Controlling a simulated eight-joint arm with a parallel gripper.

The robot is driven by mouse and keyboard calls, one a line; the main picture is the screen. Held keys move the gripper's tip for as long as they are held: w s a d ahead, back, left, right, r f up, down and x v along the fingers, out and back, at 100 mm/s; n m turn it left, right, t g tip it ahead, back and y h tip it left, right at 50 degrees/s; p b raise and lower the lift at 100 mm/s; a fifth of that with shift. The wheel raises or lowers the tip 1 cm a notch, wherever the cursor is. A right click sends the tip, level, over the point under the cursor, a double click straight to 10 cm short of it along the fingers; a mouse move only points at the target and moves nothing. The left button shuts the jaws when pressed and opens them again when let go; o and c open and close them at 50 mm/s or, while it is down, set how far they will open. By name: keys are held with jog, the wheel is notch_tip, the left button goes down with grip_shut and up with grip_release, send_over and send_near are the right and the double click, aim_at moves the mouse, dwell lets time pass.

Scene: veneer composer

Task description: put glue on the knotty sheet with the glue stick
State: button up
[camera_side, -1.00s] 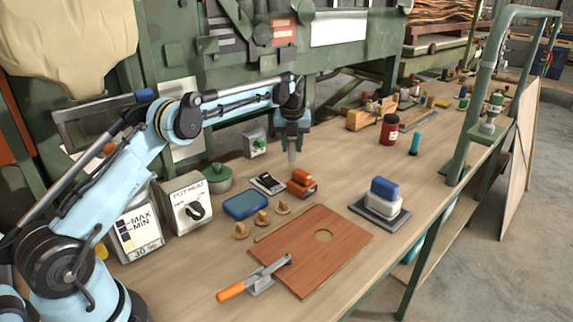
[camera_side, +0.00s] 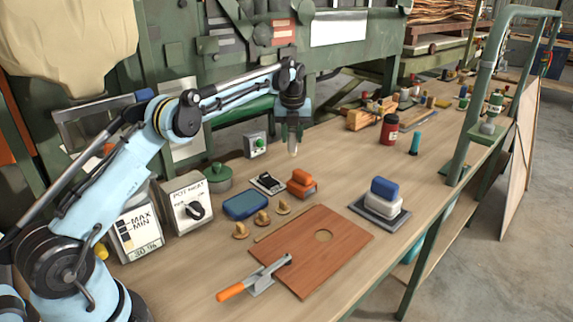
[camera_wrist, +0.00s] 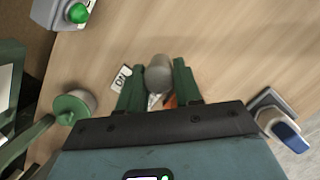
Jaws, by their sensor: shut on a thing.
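In the wrist view the stick (camera_wrist: 158,73) sits between the two green fingers (camera_wrist: 158,88). Most of its length is hidden by the gripper.
An orange-handled tool (camera_side: 233,291) lies across the sheet's near left edge. Around the sheet are several wooden knobs (camera_side: 262,218), a blue pad (camera_side: 246,204), an orange block (camera_side: 300,183) and a blue-and-white block (camera_side: 384,186) on a grey tray. The bench front right is clear.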

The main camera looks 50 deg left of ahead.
jog(key=s+d+r+n+g+h, duration=0.15)
jog(key=s+d+r+n, duration=0.25)
jog(key=s+d+n, duration=0.6)
jog(key=s+d+r+n+g, duration=0.3)
jog(key=s+d+n, duration=0.4)
jog(key=s+n, duration=0.6)
jog(key=shift+w+d+f+m+t+y, duration=0.1)
jog(key=shift+w+d+f+m+y, duration=0.15)
jog(key=shift+w+d+f+m, duration=1)
jog(key=shift+w+d+f+m+t+y, duration=0.1)
jog(key=shift+w+d+f+m+y, duration=0.3)
jog(key=shift+w+d+f, duration=1.5)
jog(key=shift+w+d+f+m+t+y, duration=0.1)
jog(key=shift+w+d+f+m, duration=0.8)
jog(key=shift+w+f, duration=1.35)
jog(key=shift+s+f, duration=0.25)
jog(key=shift+f, duration=0.3)
jog(key=shift+s+f, duration=0.25)
jog(key=shift+f, duration=0.3)
jog(key=shift+r, duration=0.1)
jog(key=s+a+v, duration=0.1)
jog(key=v, duration=0.5)
jog(key=shift+r, duration=0.6)
jog(key=shift+a, duration=0.1)
